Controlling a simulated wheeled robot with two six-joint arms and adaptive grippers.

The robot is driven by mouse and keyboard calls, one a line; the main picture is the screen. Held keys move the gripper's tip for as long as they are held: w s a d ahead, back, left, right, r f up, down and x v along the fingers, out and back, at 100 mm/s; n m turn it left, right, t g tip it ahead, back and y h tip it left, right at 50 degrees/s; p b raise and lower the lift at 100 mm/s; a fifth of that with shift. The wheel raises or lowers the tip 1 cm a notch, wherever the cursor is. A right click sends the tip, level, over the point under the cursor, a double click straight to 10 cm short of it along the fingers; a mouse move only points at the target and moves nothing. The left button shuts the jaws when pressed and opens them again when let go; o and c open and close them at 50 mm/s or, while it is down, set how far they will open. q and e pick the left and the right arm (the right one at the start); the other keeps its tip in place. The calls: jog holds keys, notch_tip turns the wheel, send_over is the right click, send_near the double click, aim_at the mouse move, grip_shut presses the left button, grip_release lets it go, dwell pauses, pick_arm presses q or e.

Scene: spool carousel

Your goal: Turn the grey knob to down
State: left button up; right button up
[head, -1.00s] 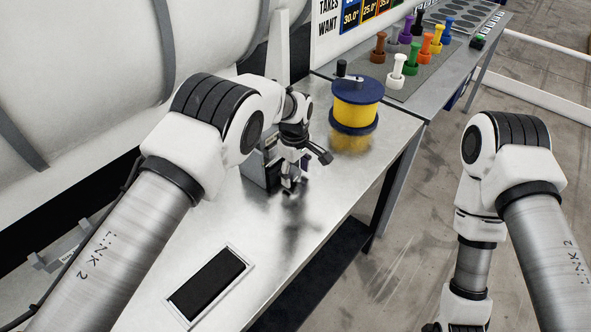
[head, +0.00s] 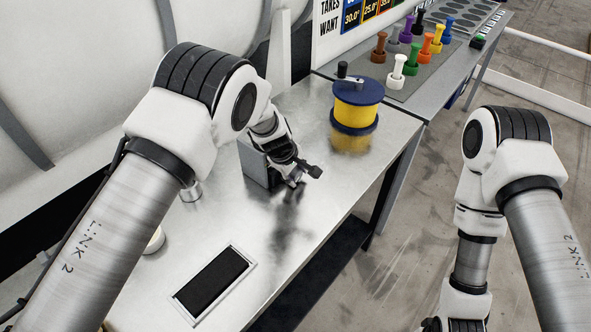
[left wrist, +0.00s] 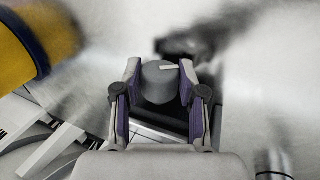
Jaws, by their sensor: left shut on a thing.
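The grey knob (left wrist: 158,88) shows in the left wrist view as a round grey piece with a short white mark near its top, running roughly sideways to the right. My left gripper (left wrist: 160,76) has one purple-lined finger on each side of the knob and is shut on it. In the head view my left gripper (head: 298,180) is at the front of a grey box (head: 257,168) on the metal table; the knob is hidden there by the gripper and wrist.
A yellow spool with blue flanges (head: 356,105) stands behind the gripper to the right. A black pad in a pale frame (head: 213,283) lies at the table's front. Several coloured pegs stand on a grey mat (head: 428,88) farther back. A white wall curves along the left.

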dwell(0.4)
pick_arm(q)
jog(key=o, duration=1.2)
jog(key=shift+c, duration=0.2)
jog(key=v, duration=1.1)
jog(key=shift+s+r, duration=0.25)
jog(key=shift+r, duration=0.1)
jog(key=shift+a, duration=0.15)
